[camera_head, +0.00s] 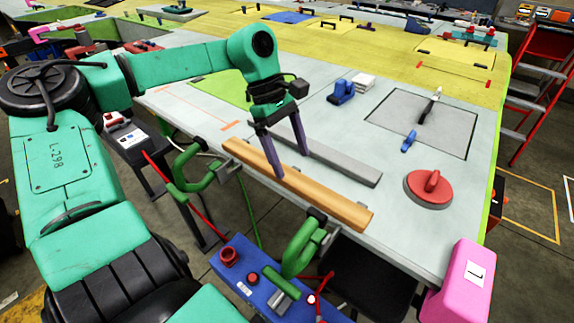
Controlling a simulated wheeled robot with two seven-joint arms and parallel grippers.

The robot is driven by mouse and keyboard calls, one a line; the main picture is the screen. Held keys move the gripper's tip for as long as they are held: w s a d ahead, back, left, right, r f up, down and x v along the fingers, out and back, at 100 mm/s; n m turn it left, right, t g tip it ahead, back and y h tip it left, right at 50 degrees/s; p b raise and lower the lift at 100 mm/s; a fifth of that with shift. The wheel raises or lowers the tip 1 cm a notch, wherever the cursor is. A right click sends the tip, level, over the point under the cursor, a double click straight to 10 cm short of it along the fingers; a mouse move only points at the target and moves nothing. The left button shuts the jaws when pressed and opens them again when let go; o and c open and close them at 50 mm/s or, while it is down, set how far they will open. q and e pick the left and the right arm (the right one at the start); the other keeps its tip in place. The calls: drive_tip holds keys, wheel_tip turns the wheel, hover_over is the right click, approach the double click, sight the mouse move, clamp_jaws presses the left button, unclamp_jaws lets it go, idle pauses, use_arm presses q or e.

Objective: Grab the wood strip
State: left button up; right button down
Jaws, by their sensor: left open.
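The wood strip (330,203) is a long tan bar lying along the near edge of the table, running from upper left to lower right. My left gripper (292,165) is open and points down over the left half of the strip. Its near finger overlaps the strip in the picture, and its far finger shows beyond the strip, in front of the grey bar. Both fingers look apart, with nothing held between them. I cannot tell how high the fingertips are above the strip. My right gripper is not in view.
A grey bar (345,167) lies parallel behind the strip. Green clamps (200,170) and (303,245) sit at the table's near edge. A red suction cup (428,188), a blue tool (341,92) and a dark grey mat (450,135) are to the right. A pink block (462,280) covers the near corner.

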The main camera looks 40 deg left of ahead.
sight(298, 179)
use_arm(q)
drive_tip(key=p+x, duration=0.2)
drive_tip(key=x, duration=0.2)
drive_tip(key=shift+f, duration=0.3)
drive_tip(key=shift+s+f, duration=0.1)
drive_tip(key=shift+f, duration=0.15)
drive_tip(key=shift+c, duration=0.3)
clamp_jaws()
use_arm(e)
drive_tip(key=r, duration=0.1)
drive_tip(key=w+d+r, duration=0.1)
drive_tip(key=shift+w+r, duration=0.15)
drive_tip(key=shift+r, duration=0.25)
